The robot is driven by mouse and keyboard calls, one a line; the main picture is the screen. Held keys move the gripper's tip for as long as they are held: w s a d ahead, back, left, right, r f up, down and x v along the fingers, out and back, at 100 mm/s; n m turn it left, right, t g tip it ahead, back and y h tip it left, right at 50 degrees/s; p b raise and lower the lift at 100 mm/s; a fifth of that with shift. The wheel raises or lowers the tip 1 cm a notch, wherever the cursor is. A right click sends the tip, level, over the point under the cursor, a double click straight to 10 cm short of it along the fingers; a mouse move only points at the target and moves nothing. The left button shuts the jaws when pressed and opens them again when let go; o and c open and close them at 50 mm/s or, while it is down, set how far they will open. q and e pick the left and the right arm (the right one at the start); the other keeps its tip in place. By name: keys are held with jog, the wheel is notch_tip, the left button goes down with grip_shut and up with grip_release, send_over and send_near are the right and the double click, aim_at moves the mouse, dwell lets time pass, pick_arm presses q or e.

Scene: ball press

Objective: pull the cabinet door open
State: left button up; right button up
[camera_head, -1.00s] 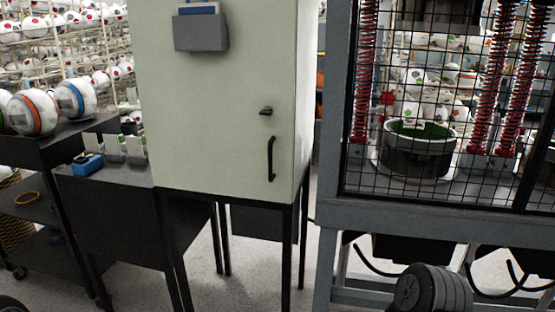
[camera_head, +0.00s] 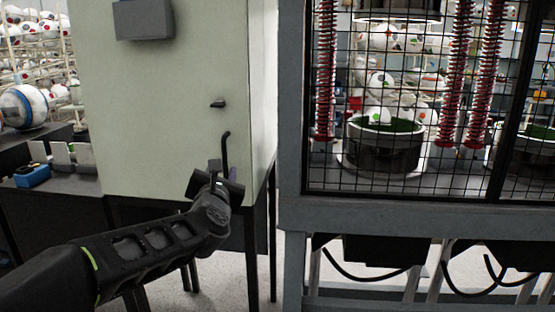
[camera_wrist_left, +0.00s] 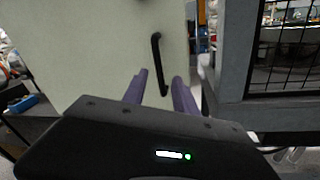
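The cabinet door (camera_head: 150,110) is pale green and looks shut. Its black vertical bar handle (camera_head: 226,150) is near the door's right edge, with a small black latch (camera_head: 218,104) above it. In the left wrist view the handle (camera_wrist_left: 156,62) stands just beyond my fingertips. My left gripper (camera_head: 222,168) is in front of the handle's lower part, which it partly hides. My right gripper is not in view.
A grey press frame with a mesh guard (camera_head: 400,110) stands close on the cabinet's right. A dark table with a blue item (camera_head: 31,175) is on the left. A grey holder (camera_head: 143,19) is fixed on the door. The cabinet stands on black legs.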

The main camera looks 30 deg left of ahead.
aim_at(225, 159)
pick_arm(q)
jog(key=n, duration=0.4)
jog(key=shift+w+a+n, duration=0.1)
jog(key=shift+n, duration=0.2)
jog(key=p+x, duration=0.1)
jog(key=x, duration=0.7)
jog(key=shift+c, duration=0.3)
grip_shut()
dwell(1.0)
